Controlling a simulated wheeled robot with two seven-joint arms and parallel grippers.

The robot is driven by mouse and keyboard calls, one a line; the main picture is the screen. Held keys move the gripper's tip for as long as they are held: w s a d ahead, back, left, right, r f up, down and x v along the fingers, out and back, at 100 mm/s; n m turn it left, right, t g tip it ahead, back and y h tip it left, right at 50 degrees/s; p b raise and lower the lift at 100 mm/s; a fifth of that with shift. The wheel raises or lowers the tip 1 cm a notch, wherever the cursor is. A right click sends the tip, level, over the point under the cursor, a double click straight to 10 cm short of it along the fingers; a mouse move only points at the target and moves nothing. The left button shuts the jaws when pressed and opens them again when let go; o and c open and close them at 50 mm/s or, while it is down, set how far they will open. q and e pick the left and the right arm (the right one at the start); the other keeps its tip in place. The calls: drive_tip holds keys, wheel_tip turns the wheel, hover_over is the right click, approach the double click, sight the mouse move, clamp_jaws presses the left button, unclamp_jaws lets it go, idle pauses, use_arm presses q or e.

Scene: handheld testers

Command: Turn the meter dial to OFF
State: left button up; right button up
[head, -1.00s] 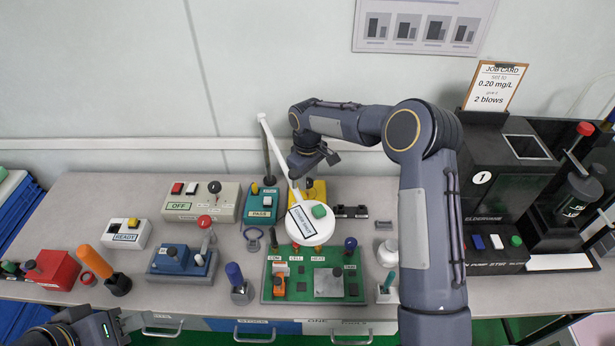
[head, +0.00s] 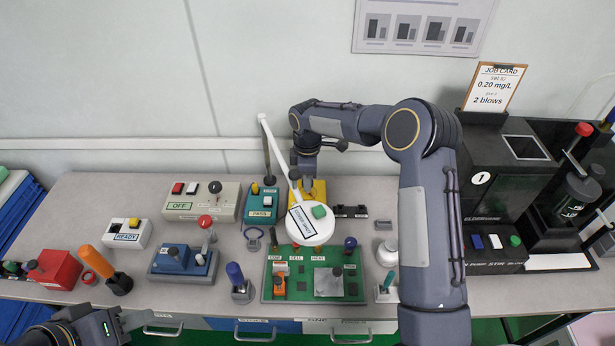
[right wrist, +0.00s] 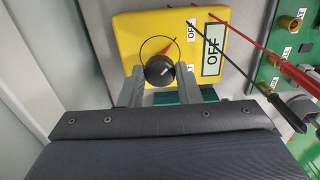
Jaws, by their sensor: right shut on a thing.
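The yellow meter (right wrist: 130,28) is in the right wrist view, with a display (right wrist: 211,55) reading OFF and a smaller OFF label beside it. Its round black dial (right wrist: 158,69) carries a small white mark, and a red mark lies just above it in that view. My right gripper (right wrist: 160,78) has one finger on each side of the dial and is shut on it. In the head view the meter (head: 318,187) is partly hidden behind the white round lamp, and the right gripper (head: 305,163) is above it. My left gripper (head: 122,325) is at the lower left, away from the meter; its jaw opening is unclear.
The white lamp head (head: 309,226) on its arm stands in front of the meter. A green circuit board (head: 270,293) lies nearer. In the wrist view, red (right wrist: 255,47) and black (right wrist: 235,62) probe leads run beside the meter. A teal tester (head: 258,214) stands left of it.

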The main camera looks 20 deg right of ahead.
idle(0.5)
drive_tip(key=o, duration=1)
drive_tip(key=shift+c, duration=0.2)
drive_tip(key=shift+r, duration=0.1)
wheel_tip(320, 180, up, 8)
drive_tip(key=shift+f, duration=0.2)
drive_tip(key=shift+r, duration=0.1)
